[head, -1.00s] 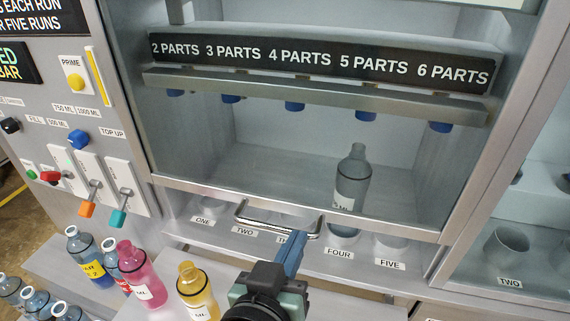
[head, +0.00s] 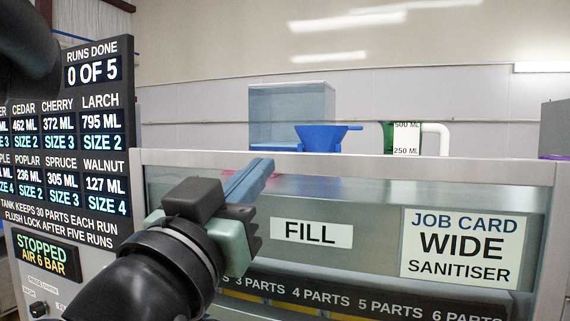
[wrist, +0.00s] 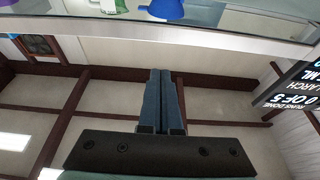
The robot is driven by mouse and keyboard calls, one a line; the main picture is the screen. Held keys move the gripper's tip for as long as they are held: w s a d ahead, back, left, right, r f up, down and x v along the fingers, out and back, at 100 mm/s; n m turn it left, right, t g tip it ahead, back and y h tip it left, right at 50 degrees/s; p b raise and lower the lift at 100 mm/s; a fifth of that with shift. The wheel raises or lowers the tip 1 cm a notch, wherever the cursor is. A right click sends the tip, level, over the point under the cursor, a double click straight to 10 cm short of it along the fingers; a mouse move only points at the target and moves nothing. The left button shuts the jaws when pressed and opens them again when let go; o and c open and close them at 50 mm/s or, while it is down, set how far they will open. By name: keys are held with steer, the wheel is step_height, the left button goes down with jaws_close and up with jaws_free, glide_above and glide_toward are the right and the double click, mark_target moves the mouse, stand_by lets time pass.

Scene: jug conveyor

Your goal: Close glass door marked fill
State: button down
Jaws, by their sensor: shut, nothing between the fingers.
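The white FILL label (head: 310,233) sits on the grey upper front of the cabinet in the head view. A pale frame rail (head: 400,167) runs above it. The door's lower edge and bar handle are out of view now, and I cannot tell how far the door stands open. My gripper (head: 250,180) is shut and empty, raised left of the label near the top rail. In the wrist view its closed fingers (wrist: 161,75) point toward a grey rail (wrist: 160,33). I cannot tell whether they touch it.
A black display board (head: 75,140) stands at the left. A white job card (head: 459,248) is right of the label. A clear tank (head: 290,105), a blue funnel (head: 322,138) and a white pipe (head: 437,137) stand behind the top rail. Open air lies above the cabinet.

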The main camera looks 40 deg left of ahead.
steer(key=p+x, duration=0.5)
steer(key=x, duration=0.5)
steer(key=p, duration=0.1)
glide_above(290, 286)
steer(key=s, duration=0.2)
steer(key=f, duration=0.4)
steer(key=shift+d+f, duration=0.1)
steer(key=shift+d, duration=0.25)
steer(key=shift+s, duration=0.1)
step_height(290, 286, down, 19)
steer(key=b, duration=1.7)
steer(key=shift+f, duration=0.1)
